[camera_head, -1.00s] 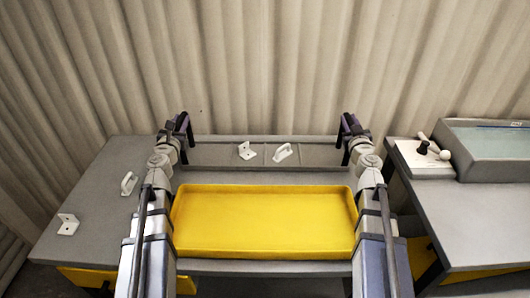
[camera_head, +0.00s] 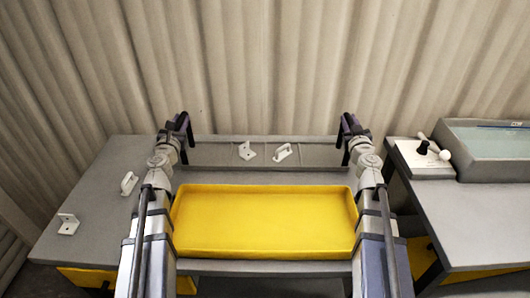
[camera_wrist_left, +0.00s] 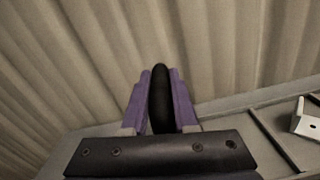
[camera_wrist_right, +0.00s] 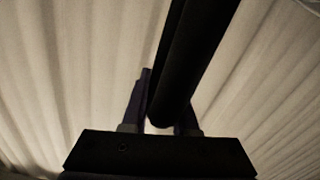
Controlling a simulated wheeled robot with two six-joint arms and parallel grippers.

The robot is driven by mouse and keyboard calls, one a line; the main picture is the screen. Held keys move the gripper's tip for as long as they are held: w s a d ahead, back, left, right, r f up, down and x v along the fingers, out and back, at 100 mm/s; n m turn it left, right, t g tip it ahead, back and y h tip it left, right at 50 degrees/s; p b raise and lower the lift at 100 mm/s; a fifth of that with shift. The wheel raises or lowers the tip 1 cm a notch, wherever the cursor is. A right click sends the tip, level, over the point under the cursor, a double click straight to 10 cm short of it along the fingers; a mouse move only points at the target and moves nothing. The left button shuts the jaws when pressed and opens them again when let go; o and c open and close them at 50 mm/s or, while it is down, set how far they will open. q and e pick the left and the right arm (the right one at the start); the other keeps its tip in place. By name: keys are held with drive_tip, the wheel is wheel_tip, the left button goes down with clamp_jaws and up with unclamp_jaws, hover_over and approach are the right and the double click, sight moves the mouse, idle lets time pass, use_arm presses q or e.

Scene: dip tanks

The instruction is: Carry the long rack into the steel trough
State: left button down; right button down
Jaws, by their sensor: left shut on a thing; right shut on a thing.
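The long rack (camera_head: 215,155) is a shallow grey tray at the back of the left table, with black uprights at its ends. My left gripper (camera_head: 182,125) is shut on its left upright, whose black grip (camera_wrist_left: 160,100) shows between the purple fingers in the left wrist view. My right gripper (camera_head: 349,128) is shut on the right upright, a black bar (camera_wrist_right: 195,60) in the right wrist view. I cannot tell whether the rack touches the table. A grey trough (camera_head: 480,167) with bluish liquid, apparently the steel trough, stands on the right table.
A yellow tray (camera_head: 265,254) lies between my arms, in front of the rack. White brackets lie in the rack (camera_head: 246,151) and on the left table (camera_head: 68,224). A panel with a lever (camera_head: 425,165) sits left of the trough. A gap separates the tables. A corrugated wall (camera_head: 270,60) stands behind.

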use_arm(q)
drive_tip(key=shift+r, duration=0.1)
use_arm(e)
drive_tip(key=shift+r, duration=0.1)
